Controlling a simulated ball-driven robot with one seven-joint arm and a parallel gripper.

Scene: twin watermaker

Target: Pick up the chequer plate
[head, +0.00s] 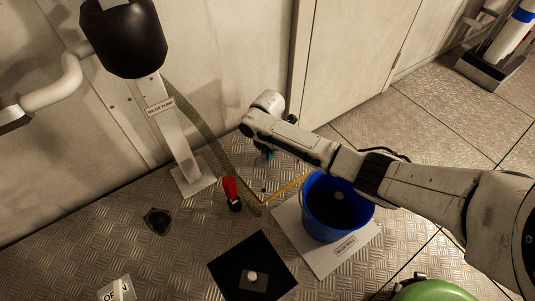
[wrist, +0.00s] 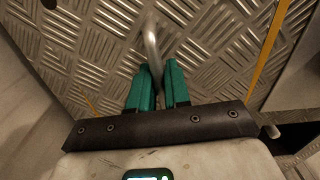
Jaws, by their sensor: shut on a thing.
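The chequer plate (wrist: 100,45) fills much of the wrist view as ribbed grey metal, with a yellow line along its right side. A curved metal handle (wrist: 152,40) rises from it. My gripper (wrist: 157,75) has two teal fingers closed around the near end of this handle. In the head view my gripper (head: 265,154) is low over the ribbed floor, between the wall and the blue bucket, mostly hidden by my arm. A yellow edge line (head: 285,188) shows just below it. I cannot tell whether the plate is raised.
A blue bucket (head: 325,228) stands on a white labelled mat (head: 355,254) under my arm. A red-topped item (head: 230,190) and a hose (head: 205,135) are left of my gripper. A black square (head: 228,268) and a green round thing (head: 438,290) lie nearer. A pump (head: 124,38) stands at left.

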